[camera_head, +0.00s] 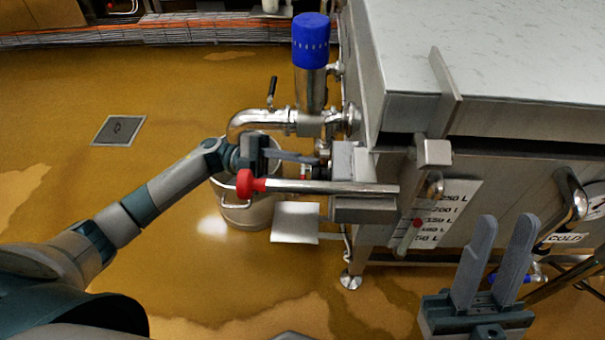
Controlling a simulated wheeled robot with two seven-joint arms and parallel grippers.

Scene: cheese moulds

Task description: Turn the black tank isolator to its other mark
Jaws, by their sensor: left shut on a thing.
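My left gripper (312,159) reaches in from the left with its fingers pointing right, beside the steel tank (375,120). It is shut on a small dark part at the grey box (350,160) on the tank's left side, which I take to be the black tank isolator (306,171). The fingers and a red-knobbed steel bar (330,187) hide most of it, and its marks cannot be read. My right gripper (503,240) is open and empty at the lower right, in front of the tank, fingers pointing up.
A blue-capped steel cylinder (310,70) and pipe (260,120) with a black lever (272,90) stand just behind the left gripper. A steel bucket (245,215) is below. A level scale (440,215) is on the tank front. Floor at left is clear around a drain (118,130).

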